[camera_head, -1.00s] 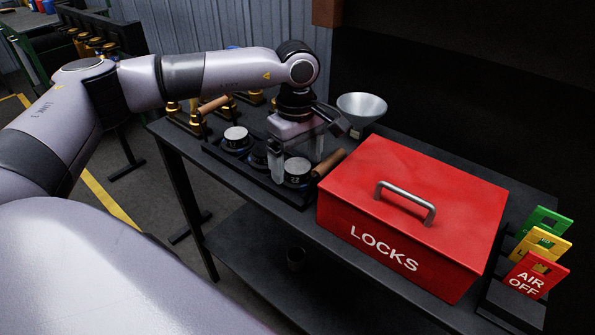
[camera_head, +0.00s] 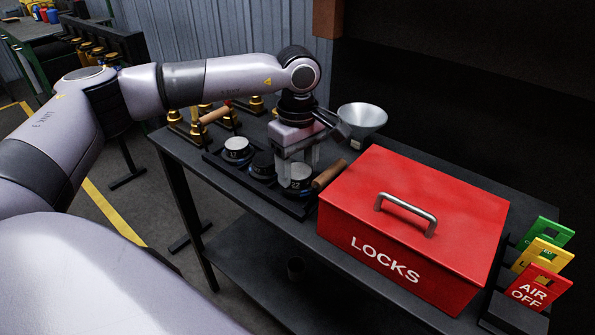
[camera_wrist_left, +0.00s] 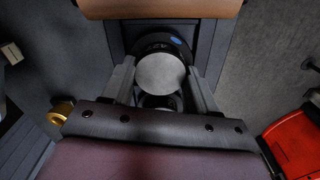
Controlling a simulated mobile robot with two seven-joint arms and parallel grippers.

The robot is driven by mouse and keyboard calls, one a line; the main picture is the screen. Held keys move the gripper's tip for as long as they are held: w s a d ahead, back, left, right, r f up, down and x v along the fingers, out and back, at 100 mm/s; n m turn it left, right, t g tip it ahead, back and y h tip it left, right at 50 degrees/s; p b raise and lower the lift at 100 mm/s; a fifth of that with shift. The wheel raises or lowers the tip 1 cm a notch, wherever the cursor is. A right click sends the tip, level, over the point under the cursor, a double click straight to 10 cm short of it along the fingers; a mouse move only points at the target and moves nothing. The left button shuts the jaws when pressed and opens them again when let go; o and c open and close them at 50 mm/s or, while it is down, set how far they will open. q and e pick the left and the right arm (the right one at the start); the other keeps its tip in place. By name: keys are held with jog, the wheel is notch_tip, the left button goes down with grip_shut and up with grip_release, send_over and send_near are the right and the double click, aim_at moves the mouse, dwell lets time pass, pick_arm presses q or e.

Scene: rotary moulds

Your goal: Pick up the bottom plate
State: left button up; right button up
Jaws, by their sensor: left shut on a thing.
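The bottom plate is a short round piece with a pale top and a dark numbered rim (camera_head: 298,177), at the near end of a dark tray (camera_head: 289,209). It shows in the middle of the left wrist view (camera_wrist_left: 160,73). My left gripper (camera_head: 299,169) points down over it with a finger on each side, shut on it. The fingers also flank it in the wrist view. I cannot tell whether it is clear of the tray. Two similar plates stand farther along the tray, a pale-topped one (camera_head: 237,148) and a darker one (camera_head: 262,164). My right gripper is not in view.
A red LOCKS box (camera_head: 350,220) stands close to the right, with a wooden handle (camera_head: 328,174) between it and the tray. A metal funnel (camera_head: 362,117) is behind. Brass pieces (camera_head: 190,126) stand at the back left. Coloured tags (camera_head: 540,287) are at far right.

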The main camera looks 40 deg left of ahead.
aim_at(297, 171)
pick_arm(q)
notch_tip(297, 171, up, 19)
jog(key=shift+p, duration=0.3)
jog(key=shift+s+f, duration=0.1)
